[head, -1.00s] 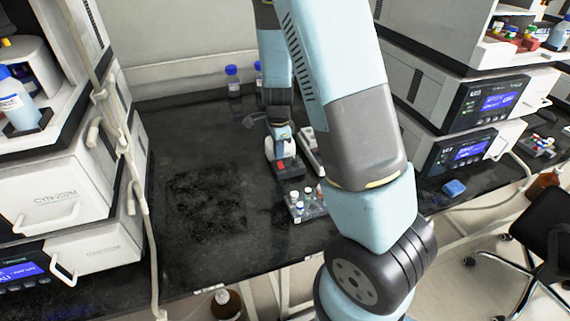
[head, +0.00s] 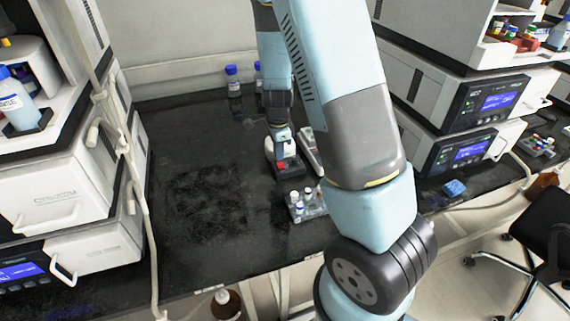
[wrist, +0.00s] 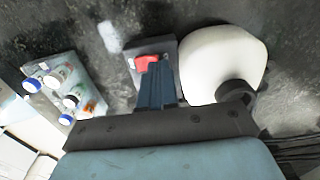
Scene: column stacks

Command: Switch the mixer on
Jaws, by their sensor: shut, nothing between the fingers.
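The mixer is a small device on the black bench, with a dark grey base (head: 293,170) and a rounded white part (head: 269,148). In the wrist view the white part (wrist: 222,62) lies right of the base. A red switch (wrist: 143,63) sits on the base and also shows in the head view (head: 281,165). My gripper (wrist: 152,70) is shut and empty. Its blue fingertips are right at the red switch and hide part of it. I cannot tell whether they press it. In the head view my gripper (head: 281,156) points down over the mixer.
A rack of capped vials (head: 306,205) stands in front of the mixer; it is at the left in the wrist view (wrist: 62,88). A pale device (head: 312,150) is just right of the mixer. Blue-capped bottles (head: 232,82) stand behind. The bench at left is clear.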

